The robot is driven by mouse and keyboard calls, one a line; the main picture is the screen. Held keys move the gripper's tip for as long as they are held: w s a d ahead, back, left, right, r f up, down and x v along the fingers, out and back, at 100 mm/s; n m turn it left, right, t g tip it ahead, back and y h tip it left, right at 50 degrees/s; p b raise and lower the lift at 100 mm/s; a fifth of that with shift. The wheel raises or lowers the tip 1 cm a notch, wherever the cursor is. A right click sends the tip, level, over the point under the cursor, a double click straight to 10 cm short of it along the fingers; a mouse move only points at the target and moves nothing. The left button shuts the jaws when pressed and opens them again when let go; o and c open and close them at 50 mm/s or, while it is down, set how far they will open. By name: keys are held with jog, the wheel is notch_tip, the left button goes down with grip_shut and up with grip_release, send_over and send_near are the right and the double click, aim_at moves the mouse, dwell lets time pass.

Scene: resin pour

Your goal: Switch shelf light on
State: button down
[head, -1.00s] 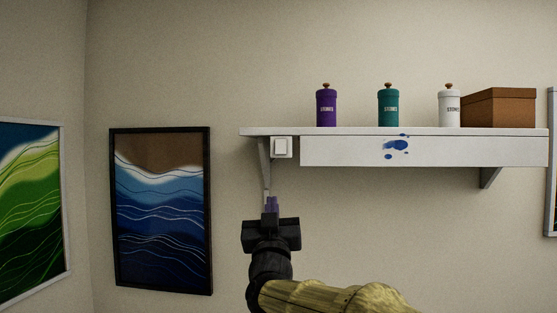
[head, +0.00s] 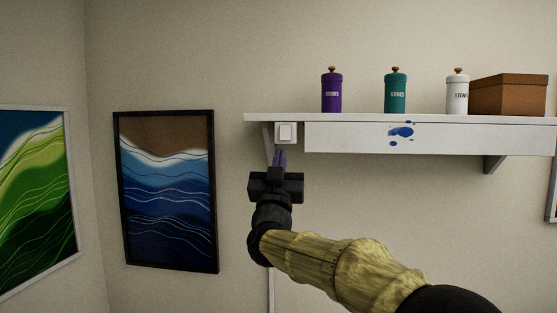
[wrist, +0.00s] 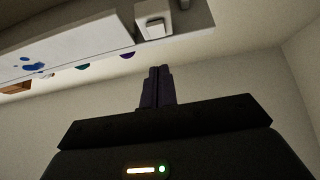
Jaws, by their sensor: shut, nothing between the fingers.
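The white light switch (head: 286,133) is a square rocker under the left end of the white shelf (head: 430,138), beside the bracket. It also shows at the top of the wrist view (wrist: 154,24). My gripper (head: 279,154) is shut and empty, its purple-grey fingers pointing up just below the switch. In the wrist view the shut fingertips (wrist: 158,70) are below the switch, with a visible gap between them. I cannot tell from these views whether the switch is on or off.
On the shelf stand a purple jar (head: 332,92), a teal jar (head: 395,92), a white jar (head: 457,93) and a brown box (head: 508,95). A shelf bracket (head: 268,146) is close to my fingers. A blue wave picture (head: 167,190) hangs to the left.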

aim_at(285, 135)
jog(key=w+r+p, duration=0.1)
jog(key=w+p, duration=0.1)
jog(key=w+r+p, duration=0.1)
jog(key=w+p, duration=0.1)
jog(key=w, duration=0.1)
jog(key=w+r+p, duration=0.1)
jog(key=w+p, duration=0.1)
jog(key=shift+w+d, duration=0.1)
jog(key=shift+w, duration=0.05)
jog(key=shift+w+f+p, duration=0.1)
jog(key=shift+w+p, duration=0.2)
jog(key=shift+w, duration=0.1)
jog(key=shift+w+d+f+b, duration=0.2)
jog(key=shift+d+b, duration=0.05)
jog(key=shift+b, duration=0.1)
jog(key=shift+a, duration=0.3)
jog(key=shift+s+r, duration=0.1)
jog(key=shift+s, duration=0.1)
jog(key=shift+s+b, duration=0.1)
jog(key=shift+b, duration=0.2)
